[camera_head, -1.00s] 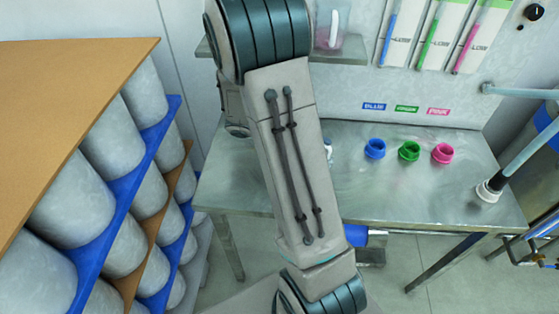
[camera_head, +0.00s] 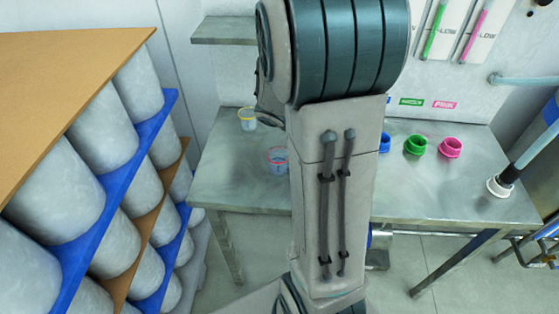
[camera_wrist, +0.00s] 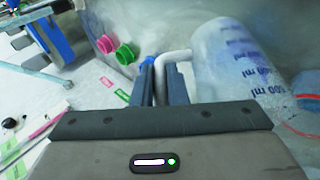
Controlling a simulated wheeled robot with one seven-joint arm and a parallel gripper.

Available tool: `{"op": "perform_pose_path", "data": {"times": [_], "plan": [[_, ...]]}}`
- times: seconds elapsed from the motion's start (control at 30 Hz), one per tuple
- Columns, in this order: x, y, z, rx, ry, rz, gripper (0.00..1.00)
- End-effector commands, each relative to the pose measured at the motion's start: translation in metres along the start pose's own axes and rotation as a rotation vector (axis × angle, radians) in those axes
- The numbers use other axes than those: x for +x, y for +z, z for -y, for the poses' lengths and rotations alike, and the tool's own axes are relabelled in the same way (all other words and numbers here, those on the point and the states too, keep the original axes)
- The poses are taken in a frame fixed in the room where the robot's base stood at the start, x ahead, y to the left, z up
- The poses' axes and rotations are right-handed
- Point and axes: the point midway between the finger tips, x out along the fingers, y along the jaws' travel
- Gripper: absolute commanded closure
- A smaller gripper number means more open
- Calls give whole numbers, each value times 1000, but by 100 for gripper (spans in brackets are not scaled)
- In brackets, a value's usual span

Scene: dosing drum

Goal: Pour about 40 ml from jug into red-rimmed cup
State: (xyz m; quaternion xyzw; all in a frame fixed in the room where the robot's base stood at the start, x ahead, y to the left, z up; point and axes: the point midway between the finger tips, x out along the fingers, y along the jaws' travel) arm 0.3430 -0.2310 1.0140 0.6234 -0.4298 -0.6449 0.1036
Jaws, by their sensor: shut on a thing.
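My gripper (camera_wrist: 167,75) is shut on the white handle of the jug (camera_wrist: 235,65). The jug is translucent with blue ml marks and fills much of the right of the wrist view. The red-rimmed cup (camera_head: 278,158) is a small clear cup standing on the metal table, just left of my arm. Part of a red rim shows at the right edge of the wrist view, beside the jug. I cannot tell the jug's tilt, its liquid level or whether the cup holds liquid.
A yellow-rimmed cup (camera_head: 247,120) stands behind and left on the metal table (camera_head: 230,180). Blue, green (camera_head: 416,144) and pink (camera_head: 451,147) round pieces sit to the right. A wall shelf (camera_head: 222,30) is at back left. A rack of grey drums (camera_head: 110,130) fills the left.

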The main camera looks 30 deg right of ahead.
Motion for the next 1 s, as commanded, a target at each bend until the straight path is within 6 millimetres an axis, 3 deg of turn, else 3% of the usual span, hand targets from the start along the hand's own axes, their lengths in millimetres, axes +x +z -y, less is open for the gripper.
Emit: {"op": "perform_pose_path", "data": {"times": [1.0], "plan": [[6, 3, -2, 25, -63, -12, 100]]}}
